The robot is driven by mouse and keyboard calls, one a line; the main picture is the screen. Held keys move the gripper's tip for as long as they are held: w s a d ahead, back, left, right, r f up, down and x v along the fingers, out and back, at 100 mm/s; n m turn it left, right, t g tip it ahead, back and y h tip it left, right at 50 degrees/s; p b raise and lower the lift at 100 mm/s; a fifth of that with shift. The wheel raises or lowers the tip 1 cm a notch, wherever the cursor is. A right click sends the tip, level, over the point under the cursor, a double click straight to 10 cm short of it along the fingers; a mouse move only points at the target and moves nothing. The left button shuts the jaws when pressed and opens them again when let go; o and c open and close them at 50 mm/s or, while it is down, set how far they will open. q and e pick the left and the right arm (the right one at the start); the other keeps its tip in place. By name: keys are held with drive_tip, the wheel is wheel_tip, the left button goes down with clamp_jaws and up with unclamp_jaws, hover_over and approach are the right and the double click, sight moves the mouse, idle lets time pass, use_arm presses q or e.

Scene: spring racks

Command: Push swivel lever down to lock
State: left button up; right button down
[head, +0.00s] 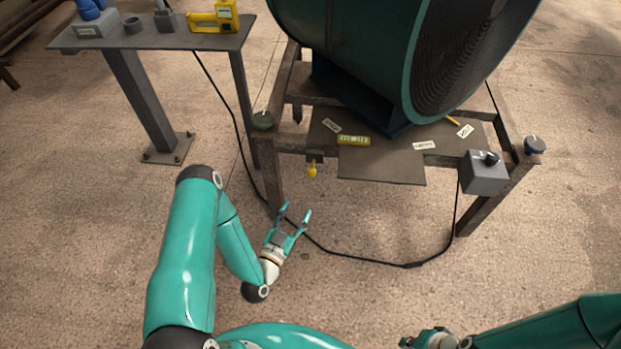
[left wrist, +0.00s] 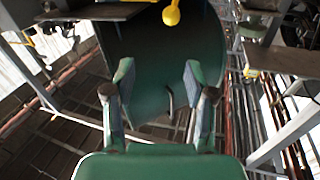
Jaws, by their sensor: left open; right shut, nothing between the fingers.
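A small yellow lever (head: 311,170) hangs from the front edge of the steel stand, below a dark bracket. I take it to be the swivel lever. Its rounded yellow end also shows at the top of the left wrist view (left wrist: 171,14). My left gripper (head: 296,211) is open and empty, below and a little left of the lever, with its fingers pointing up toward the stand. In the left wrist view its two fingers (left wrist: 158,76) are spread apart, and the lever is beyond them, not touched. My right gripper (head: 425,340) is partly cut off at the bottom edge.
A big green drum-shaped machine (head: 370,50) sits on the stand (head: 275,180). A grey box with a black knob (head: 484,172) is at the stand's right front. A black cable (head: 350,258) lies on the floor. A side table (head: 150,40) stands at the left.

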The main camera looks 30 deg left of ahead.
use_arm(q)
drive_tip(key=s+f, duration=0.1)
drive_tip(key=f, duration=0.1)
drive_tip(key=b, duration=0.8)
approach(311, 173)
drive_tip(key=w, duration=0.3)
drive_tip(key=shift+n+g+y, duration=0.3)
drive_tip(key=w, duration=0.5)
drive_tip(key=w+a+f, duration=0.1)
drive_tip(key=w, duration=0.2)
drive_tip(key=shift+a, duration=0.15)
clamp_jaws()
